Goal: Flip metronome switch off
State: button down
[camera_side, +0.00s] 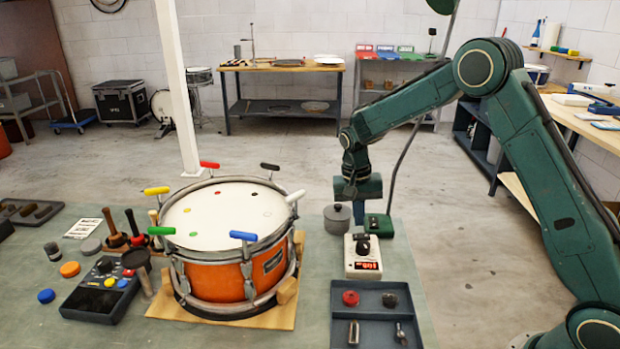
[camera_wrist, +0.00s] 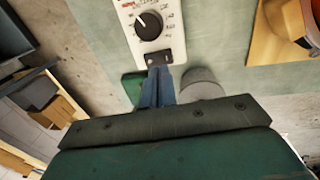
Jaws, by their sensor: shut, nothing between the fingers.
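The metronome (camera_side: 363,265) is a white box with a dark knob and a lit red display, standing on the bench right of the drum. In the wrist view its white face (camera_wrist: 140,40) is at the top, with the round dial (camera_wrist: 148,25). The switch (camera_wrist: 160,57) sits in a dark plate at the metronome's end nearest my fingers. My gripper (camera_wrist: 158,70) is shut and empty, its fingertips at the edge of that plate. Whether they touch the switch cannot be told. In the side view my gripper (camera_side: 359,212) is above the metronome's far end.
An orange drum (camera_side: 215,265) with coloured clamps stands on the left. A grey lidded pot (camera_side: 338,219) and a green lamp base (camera_side: 380,226) stand close to my gripper. A dark tray (camera_side: 376,316) with small parts lies in front of the metronome.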

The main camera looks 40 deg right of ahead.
aim_at(366, 235)
notch_tip(366, 235, up, 10)
jog(key=shift+w+a+r, duration=0.2)
jog(key=shift+w+a, duration=0.2)
jog(key=shift+a, duration=0.05)
jog(key=shift+s+d+r, duration=0.1)
jog(key=shift+s+d, duration=0.3)
jog(key=shift+d, duration=0.2)
jog(key=f, duration=0.9)
jog(key=s+d+f, duration=0.1)
jog(key=f, duration=0.4)
jog(key=shift+s+d, duration=0.1)
dwell(0.4)
